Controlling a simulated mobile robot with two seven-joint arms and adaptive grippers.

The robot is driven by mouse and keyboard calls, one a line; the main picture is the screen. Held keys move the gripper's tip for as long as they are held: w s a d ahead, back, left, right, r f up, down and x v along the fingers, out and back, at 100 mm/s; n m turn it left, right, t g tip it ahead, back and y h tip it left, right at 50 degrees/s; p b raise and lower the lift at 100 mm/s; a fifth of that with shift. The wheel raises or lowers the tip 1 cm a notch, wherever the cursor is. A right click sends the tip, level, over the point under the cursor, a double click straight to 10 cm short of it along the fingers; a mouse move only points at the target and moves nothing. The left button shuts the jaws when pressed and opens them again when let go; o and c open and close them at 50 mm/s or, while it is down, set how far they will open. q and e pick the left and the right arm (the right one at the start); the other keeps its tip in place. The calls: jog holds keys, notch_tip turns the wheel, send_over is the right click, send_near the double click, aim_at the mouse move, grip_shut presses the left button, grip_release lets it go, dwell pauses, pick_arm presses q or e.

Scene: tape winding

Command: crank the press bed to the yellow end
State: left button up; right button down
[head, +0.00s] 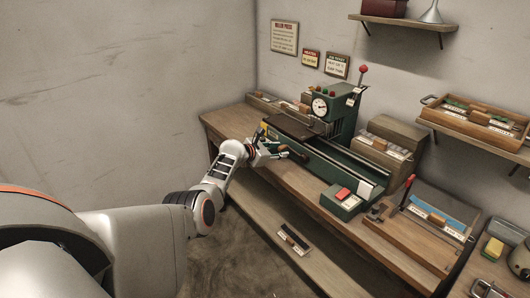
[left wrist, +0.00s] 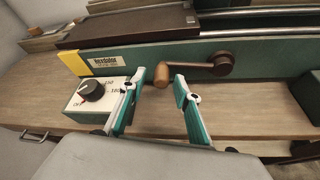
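The press (head: 335,150) is a long green machine on the bench, with a gauge on its upright. Its dark brown bed (left wrist: 135,25) lies on the rails; the bed's left end is above the yellow end mark (left wrist: 76,63) in the left wrist view. The bed also shows in the head view (head: 292,128). The crank (left wrist: 222,64) is on the green front face, its arm pointing left to a wooden knob (left wrist: 162,74). My left gripper (left wrist: 159,84) is open, its fingertips on either side of the knob with gaps showing. My right gripper is out of view.
A white control box (left wrist: 95,95) with a black dial is close left of my left gripper. A green box with a red button (head: 343,194) stands at the press's right end. Wooden trays (head: 432,220) lie further right. A lower shelf (head: 270,205) runs below the bench.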

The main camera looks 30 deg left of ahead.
pick_arm(q)
jog(key=v, duration=1.1)
jog(key=shift+s, duration=0.2)
jog(key=shift+d, duration=0.1)
jog(key=s+d+f+m+g+y, duration=0.1)
jog(key=s+d+f+m, duration=0.4)
jog(key=s+f+m, duration=0.5)
jog(key=s+d+f+m+g+y, duration=0.15)
jog(key=s+d+f+m, duration=0.25)
jog(key=s+f+m, duration=0.55)
jog(key=s+d+f+m+h, duration=0.1)
jog(key=s+d+f+m, duration=0.1)
jog(key=s+d+m, duration=0.5)
jog(key=s+d+f+m+h, duration=0.1)
jog(key=s+d+f+m, duration=0.1)
jog(key=s+d+m, duration=0.5)
jog(key=s+d, duration=0.4)
jog(key=s, duration=0.3)
jog(key=shift+f, duration=0.25)
